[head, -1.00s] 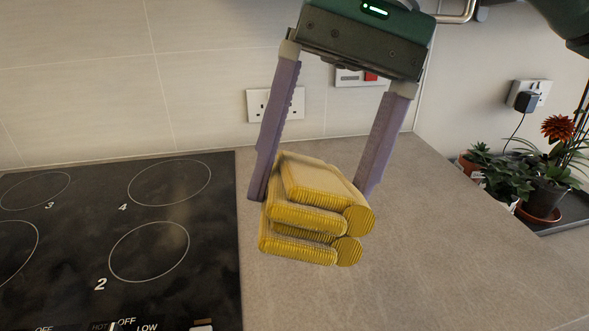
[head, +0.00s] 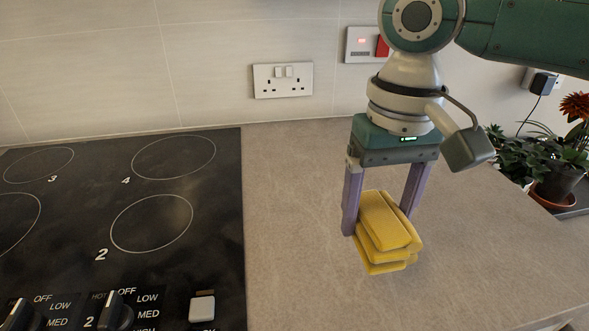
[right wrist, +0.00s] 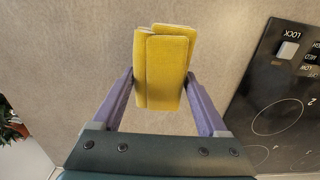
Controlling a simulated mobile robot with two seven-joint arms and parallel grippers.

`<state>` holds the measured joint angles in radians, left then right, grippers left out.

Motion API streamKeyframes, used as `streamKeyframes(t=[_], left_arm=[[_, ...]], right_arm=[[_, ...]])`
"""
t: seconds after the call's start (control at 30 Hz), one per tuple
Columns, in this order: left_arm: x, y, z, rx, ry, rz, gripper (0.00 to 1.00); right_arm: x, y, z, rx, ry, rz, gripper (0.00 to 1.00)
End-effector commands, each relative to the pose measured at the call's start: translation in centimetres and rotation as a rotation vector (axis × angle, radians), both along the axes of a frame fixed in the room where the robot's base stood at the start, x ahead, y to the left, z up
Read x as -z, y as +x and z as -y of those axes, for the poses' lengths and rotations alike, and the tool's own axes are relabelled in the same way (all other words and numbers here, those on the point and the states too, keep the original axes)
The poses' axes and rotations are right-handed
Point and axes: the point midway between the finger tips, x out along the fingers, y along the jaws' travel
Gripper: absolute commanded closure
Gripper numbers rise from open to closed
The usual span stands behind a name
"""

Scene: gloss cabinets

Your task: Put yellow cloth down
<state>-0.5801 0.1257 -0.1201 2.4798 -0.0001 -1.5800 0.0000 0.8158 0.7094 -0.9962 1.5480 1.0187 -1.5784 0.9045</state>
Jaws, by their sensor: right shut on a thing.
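The yellow cloth (head: 388,232) is a folded, layered bundle at the grey worktop, right of the hob. My right gripper (head: 382,215) points down and is shut on the cloth, with one purple finger at each side. In the right wrist view the cloth (right wrist: 163,68) sits between the fingertips (right wrist: 160,80) and sticks out beyond them. The cloth is at or just above the worktop; I cannot tell if it touches. My left gripper is not in view.
The black hob (head: 120,215) with knobs lies to the left. The grey worktop (head: 300,220) around the cloth is clear. Potted plants (head: 545,165) stand at the far right. Wall sockets (head: 283,80) are on the tiled wall behind.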

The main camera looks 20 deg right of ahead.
Motion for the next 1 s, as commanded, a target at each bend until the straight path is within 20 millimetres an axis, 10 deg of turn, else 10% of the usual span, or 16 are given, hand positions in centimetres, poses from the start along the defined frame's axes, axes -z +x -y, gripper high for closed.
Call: streamKeyframes(t=[0.4,0.8,0.83,1.0], left_arm=[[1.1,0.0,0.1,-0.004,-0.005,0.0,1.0],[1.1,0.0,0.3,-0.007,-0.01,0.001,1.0],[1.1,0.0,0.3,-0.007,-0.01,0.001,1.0],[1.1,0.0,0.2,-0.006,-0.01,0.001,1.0]], right_arm=[[5.4,0.0,0.0,0.001,0.0,-0.002,0.68],[6.0,0.0,0.0,0.001,0.0,0.0,0.68],[5.9,0.0,0.0,0.001,0.0,0.0,0.2],[5.9,0.0,0.0,0.001,0.0,0.0,0.01]])
